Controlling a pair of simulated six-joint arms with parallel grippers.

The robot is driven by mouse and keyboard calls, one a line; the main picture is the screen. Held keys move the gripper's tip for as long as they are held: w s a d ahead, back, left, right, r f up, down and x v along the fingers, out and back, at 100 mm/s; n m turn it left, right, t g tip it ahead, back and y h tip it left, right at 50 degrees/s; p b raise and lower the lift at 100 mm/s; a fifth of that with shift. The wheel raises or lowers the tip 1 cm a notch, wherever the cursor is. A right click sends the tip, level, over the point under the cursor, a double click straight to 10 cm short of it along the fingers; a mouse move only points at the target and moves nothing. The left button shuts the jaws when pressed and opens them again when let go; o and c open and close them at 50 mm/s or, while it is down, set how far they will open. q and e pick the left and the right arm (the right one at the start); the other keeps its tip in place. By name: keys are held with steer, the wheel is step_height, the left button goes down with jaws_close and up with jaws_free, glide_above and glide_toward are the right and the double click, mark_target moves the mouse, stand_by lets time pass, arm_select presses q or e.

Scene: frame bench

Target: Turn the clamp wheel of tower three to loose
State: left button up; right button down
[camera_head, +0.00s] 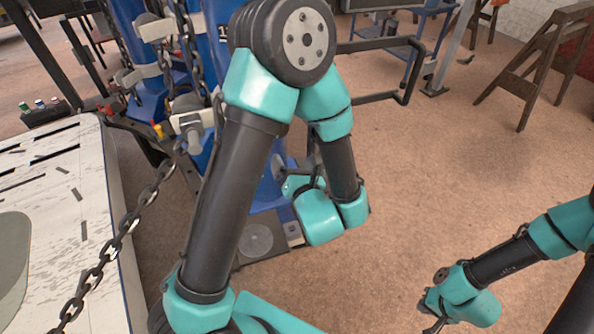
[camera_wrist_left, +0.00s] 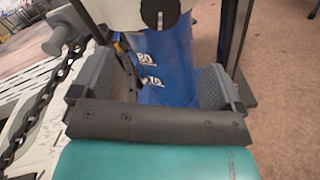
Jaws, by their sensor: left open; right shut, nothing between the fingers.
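Blue towers (camera_head: 146,45) with pale clamps stand at the upper left of the head view. One clamp (camera_head: 192,122) has a grey rounded part beside it. I cannot tell which tower is number three. My left gripper (camera_head: 285,178) is beside a blue tower, largely hidden by my own arm. A pale fitting with a round metal piece (camera_wrist_left: 160,12) is at the top there. My right gripper (camera_head: 432,318) is shut and empty, low on the right.
A dark chain (camera_head: 110,250) hangs across the pale slotted bench (camera_head: 75,195) at left; it also shows in the left wrist view (camera_wrist_left: 40,105). A dark bent bar (camera_head: 400,70) juts out behind my left arm. The brown floor at right is mostly clear, with a wooden trestle (camera_head: 540,60) farther back.

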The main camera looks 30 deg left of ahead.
arm_select(q)
steer(key=shift+v, duration=1.25)
steer(key=shift+f, duration=0.1)
steer(key=w+f+m+g+h, duration=0.2)
steer(key=f+m+h, duration=0.3)
steer(key=f+m, duration=0.4)
steer(key=w+f+m+g+h, duration=0.2)
steer(key=f+m+h, duration=0.3)
steer(key=f+m, duration=0.4)
steer(key=s+f+m+g+h, duration=0.6)
steer(key=s+f+m+g, duration=0.2)
steer(key=m, duration=1.2)
step_height(320, 180, down, 4)
steer(key=s, duration=0.2)
steer(key=shift+s+a+h, duration=0.25)
steer(key=shift+a+h, duration=0.05)
